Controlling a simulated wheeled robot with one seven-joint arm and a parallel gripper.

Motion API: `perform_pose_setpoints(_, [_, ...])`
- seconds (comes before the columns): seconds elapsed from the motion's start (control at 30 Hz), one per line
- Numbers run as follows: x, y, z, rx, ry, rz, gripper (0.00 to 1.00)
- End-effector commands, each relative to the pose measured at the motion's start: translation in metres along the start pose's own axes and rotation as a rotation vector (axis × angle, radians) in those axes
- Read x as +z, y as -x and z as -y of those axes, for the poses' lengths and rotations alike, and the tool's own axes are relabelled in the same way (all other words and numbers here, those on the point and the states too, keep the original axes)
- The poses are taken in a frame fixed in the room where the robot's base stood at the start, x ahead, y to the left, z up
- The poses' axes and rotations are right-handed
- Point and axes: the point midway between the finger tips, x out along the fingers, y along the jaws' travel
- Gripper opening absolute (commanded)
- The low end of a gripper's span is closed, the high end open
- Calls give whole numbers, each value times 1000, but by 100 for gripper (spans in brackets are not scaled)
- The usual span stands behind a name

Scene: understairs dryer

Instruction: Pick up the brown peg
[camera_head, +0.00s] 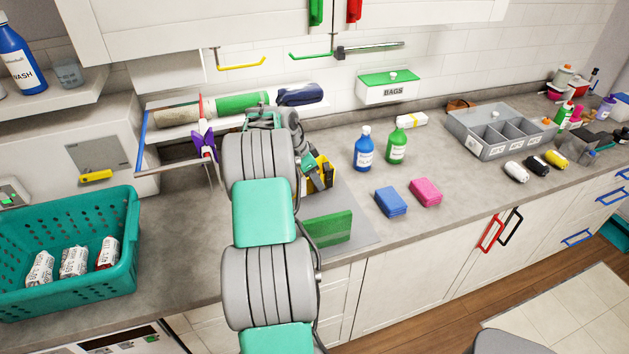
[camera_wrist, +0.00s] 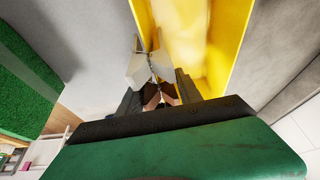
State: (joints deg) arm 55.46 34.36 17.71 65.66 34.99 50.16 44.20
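My gripper (camera_wrist: 159,92) reaches down beside a yellow holder (camera_wrist: 215,35) in the wrist view. Small brown pieces (camera_wrist: 168,93) show between its dark fingers; they may be the brown peg, but I cannot tell whether the fingers close on them. Pale, angular pieces (camera_wrist: 140,68) stand just beyond the fingertips. In the head view the yellow holder (camera_head: 327,172) stands on the counter, partly hidden by my arm, and the fingertips cannot be made out there.
Blue (camera_head: 391,201) and pink (camera_head: 426,192) sponges and two bottles (camera_head: 397,147) stand to the right. A teal basket (camera_head: 65,210) is at left.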

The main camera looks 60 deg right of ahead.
Motion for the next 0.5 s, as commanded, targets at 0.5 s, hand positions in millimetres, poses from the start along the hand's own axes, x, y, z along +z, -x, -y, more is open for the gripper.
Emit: perform_pose_setpoints(0.5, [0, 0, 0, 0, 0, 0, 0])
